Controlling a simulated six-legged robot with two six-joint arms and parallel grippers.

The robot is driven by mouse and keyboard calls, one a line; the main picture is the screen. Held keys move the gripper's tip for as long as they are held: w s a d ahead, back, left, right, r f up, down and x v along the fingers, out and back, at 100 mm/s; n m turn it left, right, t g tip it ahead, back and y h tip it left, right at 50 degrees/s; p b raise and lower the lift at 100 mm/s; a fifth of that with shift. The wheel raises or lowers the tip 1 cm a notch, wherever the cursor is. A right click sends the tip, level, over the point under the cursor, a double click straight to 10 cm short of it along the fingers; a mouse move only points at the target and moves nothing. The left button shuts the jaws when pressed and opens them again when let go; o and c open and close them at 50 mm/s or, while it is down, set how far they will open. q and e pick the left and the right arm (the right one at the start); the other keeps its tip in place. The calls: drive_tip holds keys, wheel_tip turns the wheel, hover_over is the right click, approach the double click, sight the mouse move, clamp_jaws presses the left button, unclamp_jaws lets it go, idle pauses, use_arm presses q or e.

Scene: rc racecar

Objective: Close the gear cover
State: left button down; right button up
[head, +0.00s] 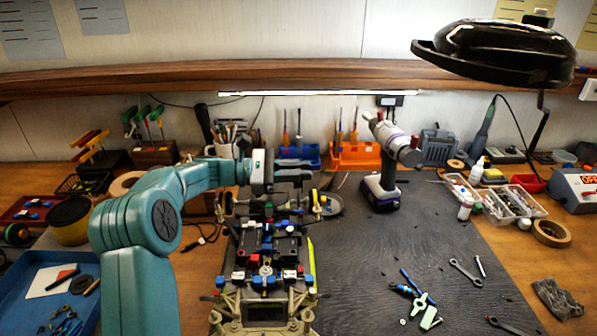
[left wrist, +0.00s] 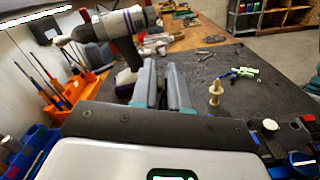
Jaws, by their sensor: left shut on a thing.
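The racecar chassis (head: 264,250) stands on the dark mat, with blue, red and black parts on top and a wheel axle across its far end. My left gripper (head: 298,170) reaches in from the left, over the far end of the chassis, its fingers pointing right. In the left wrist view its fingers (left wrist: 165,88) are close together, with a narrow dark strip between them. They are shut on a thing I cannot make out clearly. I cannot pick out the gear cover with certainty; my gripper hides part of the chassis's far end. My right gripper is not in view.
A cordless drill (head: 382,185) stands just right of my left gripper. An orange bin (head: 355,155) and a blue bin (head: 300,154) stand behind. A wrench (head: 465,272) and small parts lie on the right of the mat (head: 385,255), which is otherwise mostly clear. A black lamp (head: 495,52) hangs upper right.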

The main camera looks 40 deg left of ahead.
use_arm(q)
drive_tip(key=shift+r, duration=0.1)
drive_tip(key=c, duration=1.2)
unclamp_jaws()
drive_tip(key=shift+o, duration=0.2)
drive_tip(key=v, duration=1.6)
drive_tip(key=shift+s+a+b, duration=0.1)
drive_tip(key=shift+a+b, duration=0.05)
drive_tip(key=shift+b, duration=0.2)
